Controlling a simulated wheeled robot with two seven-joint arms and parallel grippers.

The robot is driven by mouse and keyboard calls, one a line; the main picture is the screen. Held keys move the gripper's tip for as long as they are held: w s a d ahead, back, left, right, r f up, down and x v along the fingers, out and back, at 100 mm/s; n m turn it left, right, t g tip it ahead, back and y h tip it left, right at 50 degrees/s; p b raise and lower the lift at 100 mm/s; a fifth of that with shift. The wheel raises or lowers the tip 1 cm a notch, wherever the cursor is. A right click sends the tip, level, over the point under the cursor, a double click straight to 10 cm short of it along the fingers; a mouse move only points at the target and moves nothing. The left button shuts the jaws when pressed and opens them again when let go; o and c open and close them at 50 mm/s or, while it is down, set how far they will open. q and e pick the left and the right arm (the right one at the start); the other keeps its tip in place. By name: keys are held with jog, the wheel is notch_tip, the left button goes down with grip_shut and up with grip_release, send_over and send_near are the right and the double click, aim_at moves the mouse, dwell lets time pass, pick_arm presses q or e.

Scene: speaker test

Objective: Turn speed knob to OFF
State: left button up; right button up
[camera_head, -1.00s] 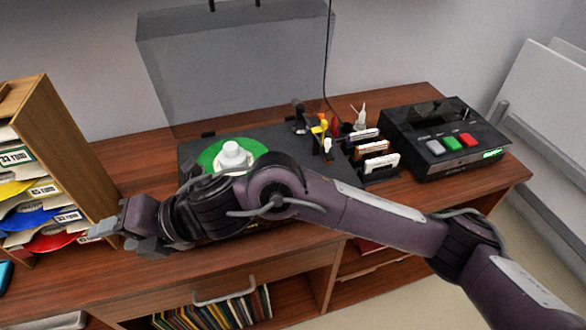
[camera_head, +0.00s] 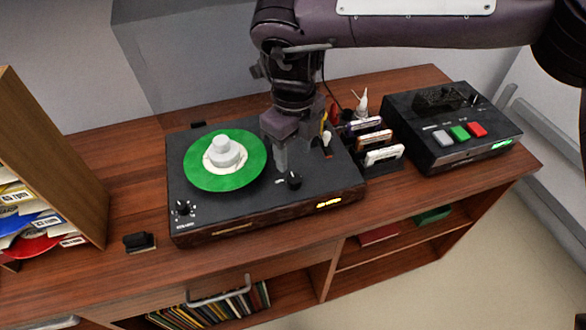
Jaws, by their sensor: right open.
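A black turntable (camera_head: 240,215) with a wood-look front stands on the cabinet top. A green record (camera_head: 205,178) with a white centre piece (camera_head: 223,153) lies on it. One black knob (camera_head: 293,180) is at the turntable's front right, and a smaller one (camera_head: 182,207) is at its front left. Their labels are too small to read, so I cannot tell which is the speed knob. My right gripper (camera_head: 283,165) is open and points down just behind the front-right knob. I cannot tell if they touch. The gripper hides part of the deck. My left gripper is out of view.
Cassettes (camera_head: 384,154) stand in a rack right of the turntable. A black recorder (camera_head: 450,130) with grey, green and red buttons is further right. A wooden sorter (camera_head: 50,165) stands at left. The turntable's raised clear lid (camera_head: 190,60) is behind.

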aim_at(293, 177)
notch_tip(293, 177, down, 7)
jog(key=shift+s+a+f+p, duration=0.1)
jog(key=shift+p, duration=0.2)
jog(key=shift+c, duration=0.4)
jog(key=c, duration=0.9)
jog(key=shift+n, duration=0.4)
jog(key=n+p, duration=0.1)
jog(key=n, duration=0.2)
jog(key=shift+n, duration=2.5)
